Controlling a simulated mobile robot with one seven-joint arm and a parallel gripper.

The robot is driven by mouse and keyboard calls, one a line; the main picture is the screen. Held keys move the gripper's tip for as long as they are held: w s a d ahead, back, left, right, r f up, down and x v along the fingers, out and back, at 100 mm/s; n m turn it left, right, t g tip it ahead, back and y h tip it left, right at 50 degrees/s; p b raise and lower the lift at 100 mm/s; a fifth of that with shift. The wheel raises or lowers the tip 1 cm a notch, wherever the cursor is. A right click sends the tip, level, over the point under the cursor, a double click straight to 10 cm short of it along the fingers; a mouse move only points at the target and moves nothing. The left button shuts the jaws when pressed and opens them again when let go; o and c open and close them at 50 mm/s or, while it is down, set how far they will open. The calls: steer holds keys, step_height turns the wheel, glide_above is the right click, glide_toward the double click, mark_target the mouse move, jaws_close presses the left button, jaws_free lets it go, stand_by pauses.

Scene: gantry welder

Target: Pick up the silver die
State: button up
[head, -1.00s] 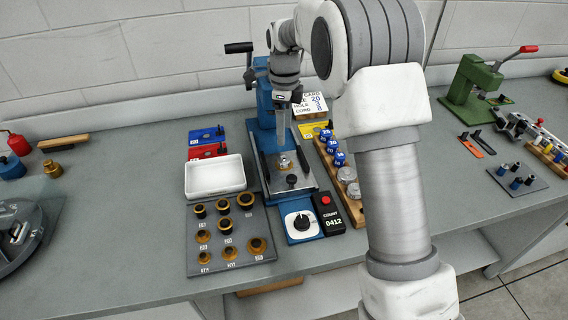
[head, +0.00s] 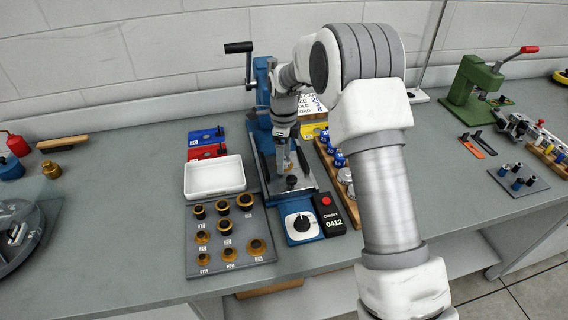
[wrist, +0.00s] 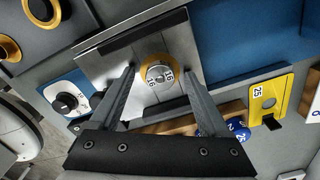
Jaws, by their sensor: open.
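The silver die (wrist: 160,74), marked with what looks like 16, sits in a brass-coloured ring (wrist: 141,71) on the metal plate of the blue press (wrist: 232,38). My gripper (wrist: 160,65) is open in the wrist view. One finger is on each side of the die, with gaps and nothing between them held. Whether the fingertips are down at the die's height I cannot tell. In the head view, my gripper (head: 284,158) is low over the press plate (head: 271,185) and mostly hides the die.
A white tray (head: 214,192) and a grey board of brass-rimmed parts (head: 265,256) stand left of the press. A wooden rack (head: 351,208) with blue and silver dies stands close on the right. A dial box (head: 301,238) and counter (head: 331,222) are in front.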

steer(key=shift+c, duration=0.3)
jaws_close()
steer(key=shift+r, duration=0.1)
